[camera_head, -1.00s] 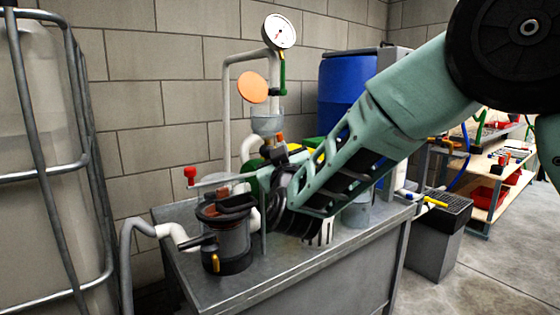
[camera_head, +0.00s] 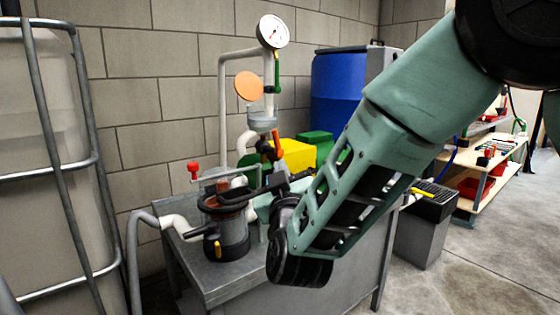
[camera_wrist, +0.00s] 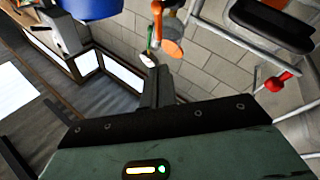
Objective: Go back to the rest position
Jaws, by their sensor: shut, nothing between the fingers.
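My gripper (camera_wrist: 157,85) shows in the wrist view as two dark fingers together, with nothing between them. In the head view my green arm reaches down from the upper right. Its dark wrist is in front of the metal bench, to the right of the filter housing, and hides part of the bench. The gripper is hard to tell from the dark parts behind it there. The filter housing (camera_head: 228,238), with a dark collar and a yellow tap, stands upright on the bench (camera_head: 228,279).
A pressure gauge (camera_head: 273,31), an orange disc (camera_head: 249,86) and a red-knobbed lever (camera_head: 194,168) rise around the housing. A caged tank (camera_head: 45,170) stands left, a blue barrel (camera_head: 337,90) behind. A grey bin (camera_head: 420,238) stands right of the bench.

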